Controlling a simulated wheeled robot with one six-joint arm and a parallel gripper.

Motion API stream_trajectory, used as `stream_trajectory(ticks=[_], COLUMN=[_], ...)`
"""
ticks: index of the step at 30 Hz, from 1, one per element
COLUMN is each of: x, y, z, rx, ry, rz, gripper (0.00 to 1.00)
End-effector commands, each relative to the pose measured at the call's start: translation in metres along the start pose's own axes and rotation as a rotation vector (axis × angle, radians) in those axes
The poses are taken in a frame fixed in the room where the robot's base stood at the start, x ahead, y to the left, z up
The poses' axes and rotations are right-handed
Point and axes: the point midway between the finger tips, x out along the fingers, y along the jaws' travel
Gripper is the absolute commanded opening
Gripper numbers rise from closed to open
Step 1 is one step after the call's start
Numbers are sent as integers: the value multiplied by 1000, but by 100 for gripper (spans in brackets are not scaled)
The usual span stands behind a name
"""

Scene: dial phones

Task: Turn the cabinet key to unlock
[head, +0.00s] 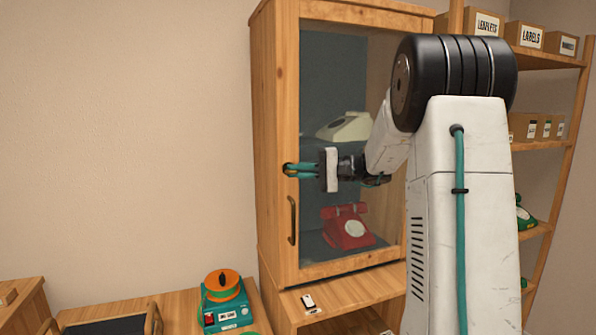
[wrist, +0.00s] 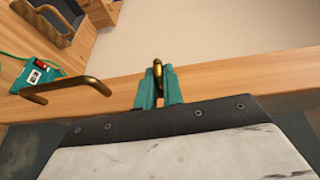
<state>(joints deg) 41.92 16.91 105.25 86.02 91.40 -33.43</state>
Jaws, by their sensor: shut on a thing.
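The wooden cabinet (head: 277,130) has a glass door, which is closed. My gripper (head: 290,170) reaches across the front of the door to the left part of its frame, above the door handle. In the wrist view my gripper (wrist: 158,88) has its green fingers shut on the brass key (wrist: 158,72), whose rounded bow shows between and beyond the fingertips. The rest of the key and the lock are hidden. The door handle (head: 292,221) is a dark bar on the frame; it also shows in the wrist view (wrist: 65,90).
Behind the glass are a cream phone (head: 345,127) and a red phone (head: 347,228). A teal device with an orange top (head: 224,298) stands on a low bench at lower left. A shelf with labelled boxes (head: 531,36) stands at right.

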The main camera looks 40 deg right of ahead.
Motion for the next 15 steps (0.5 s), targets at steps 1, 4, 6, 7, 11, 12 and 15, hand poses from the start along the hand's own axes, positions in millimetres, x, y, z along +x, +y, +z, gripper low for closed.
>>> stream_trajectory(ticks=[1,4,6,7,11,12,15], x=[0,0,0,0,0,0,0], y=[1,1,2,2,2,2,2], z=[0,0,0,0,0,0,0], rx=[7,17,21,23,26,26,26], ry=[-1,-1,-1,-1,-1,-1,-1], rz=[-14,-38,-48,-52,-60,-61,-61], gripper=[0,0,0,0,0,0,0])
